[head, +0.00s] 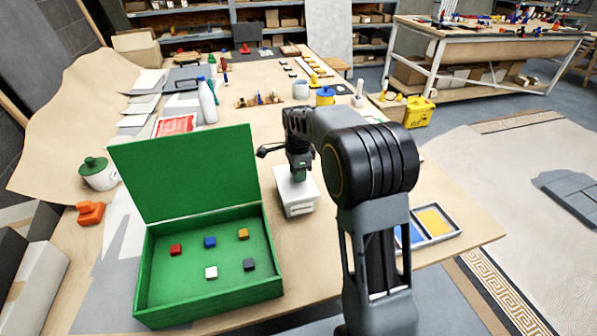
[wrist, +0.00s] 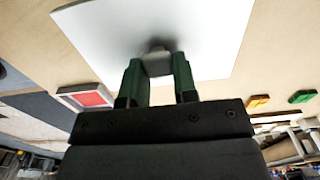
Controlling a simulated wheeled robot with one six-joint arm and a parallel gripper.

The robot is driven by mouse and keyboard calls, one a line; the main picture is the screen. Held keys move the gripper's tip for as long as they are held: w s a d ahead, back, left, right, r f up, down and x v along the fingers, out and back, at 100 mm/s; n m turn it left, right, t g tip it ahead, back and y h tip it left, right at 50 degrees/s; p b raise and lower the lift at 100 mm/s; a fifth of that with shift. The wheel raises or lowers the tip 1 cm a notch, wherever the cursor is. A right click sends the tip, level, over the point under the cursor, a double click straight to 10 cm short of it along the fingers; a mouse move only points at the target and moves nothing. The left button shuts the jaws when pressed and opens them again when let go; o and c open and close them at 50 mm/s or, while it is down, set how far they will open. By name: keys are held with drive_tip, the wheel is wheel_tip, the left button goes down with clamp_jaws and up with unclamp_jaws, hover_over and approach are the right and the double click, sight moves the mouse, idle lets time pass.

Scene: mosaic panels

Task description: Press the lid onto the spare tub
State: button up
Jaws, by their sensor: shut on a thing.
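My gripper (head: 297,170) points down over a white square tub (head: 299,209) on the wooden table, right of the green box. In the wrist view my gripper (wrist: 157,72) has its two green fingers shut on a small pale knob (wrist: 157,62). The knob stands on a broad white square lid (wrist: 215,35). In the head view the white lid lies level at the top of the tub under my gripper. I cannot tell whether it is fully seated. The lid hides the inside of the tub, and my arm partly covers the view.
An open green box (head: 143,272) with several coloured cubes stands at front left, its lid raised. A tray with blue and yellow panels (head: 435,222) lies right of my arm. A white bottle (head: 207,101), a mug (head: 300,89) and a green-lidded pot (head: 98,174) stand farther off.

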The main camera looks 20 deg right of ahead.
idle(0.4)
drive_tip(key=o, duration=1.5)
drive_tip(key=shift+c, duration=0.2)
drive_tip(key=shift+r, duration=0.1)
drive_tip(key=shift+r+p, duration=2.9)
drive_tip(key=shift+r, duration=0.5)
clamp_jaws()
